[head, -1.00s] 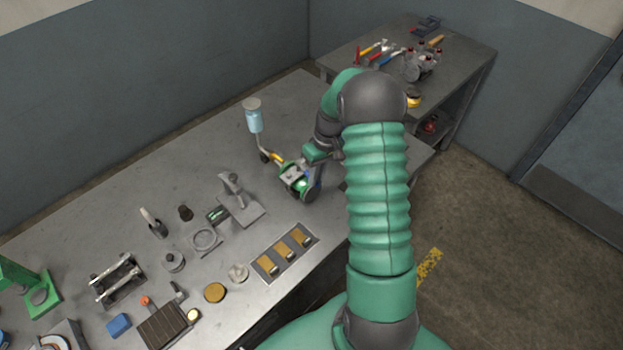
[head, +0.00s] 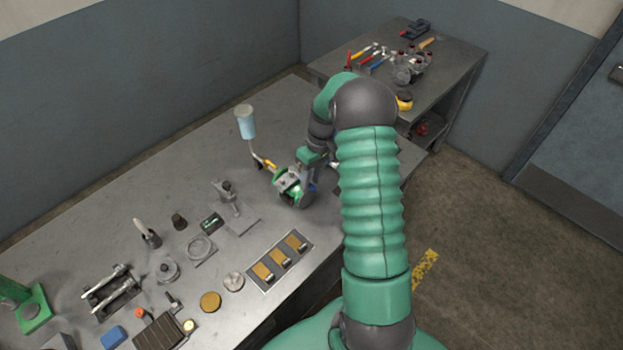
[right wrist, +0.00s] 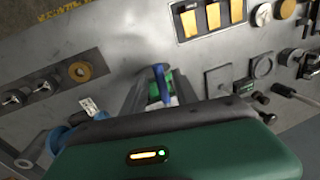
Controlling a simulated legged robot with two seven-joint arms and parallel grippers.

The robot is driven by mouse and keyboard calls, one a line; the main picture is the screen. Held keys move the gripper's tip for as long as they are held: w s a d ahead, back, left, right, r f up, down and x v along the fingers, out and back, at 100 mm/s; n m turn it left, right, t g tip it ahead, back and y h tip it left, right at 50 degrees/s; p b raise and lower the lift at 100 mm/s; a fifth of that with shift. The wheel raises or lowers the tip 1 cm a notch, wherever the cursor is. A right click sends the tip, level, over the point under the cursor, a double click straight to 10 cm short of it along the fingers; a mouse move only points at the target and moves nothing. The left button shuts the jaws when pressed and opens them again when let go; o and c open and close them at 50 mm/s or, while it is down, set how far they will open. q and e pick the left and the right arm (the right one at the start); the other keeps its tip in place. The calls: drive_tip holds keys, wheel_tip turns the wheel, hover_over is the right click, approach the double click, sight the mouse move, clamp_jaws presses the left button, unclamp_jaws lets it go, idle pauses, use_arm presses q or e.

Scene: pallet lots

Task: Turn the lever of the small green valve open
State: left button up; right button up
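The small green valve (right wrist: 153,90) shows in the right wrist view, partly hidden between the fingers of my right gripper (right wrist: 160,98). Its blue lever (right wrist: 159,74) stands between the two fingers, with a gap visible on each side. The fingers are apart; whether either touches the lever I cannot tell. My left gripper is in neither view.
The grey bench (head: 130,190) holds a panel with yellow-brown plates (head: 281,258), a metal stand (head: 229,197) and a light blue cup on a bent pipe (head: 246,122) near the gripper. A second table (head: 440,75) with tools stands behind. The bench's back left is clear.

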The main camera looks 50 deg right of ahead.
drive_tip(key=shift+s, duration=0.1)
drive_tip(key=shift+r, duration=0.2)
drive_tip(key=d+r+b, duration=0.2)
drive_tip(key=d+r, duration=0.1)
drive_tip(key=r, duration=1.3)
drive_tip(key=shift+s+d, duration=0.15)
drive_tip(key=shift+s, duration=0.05)
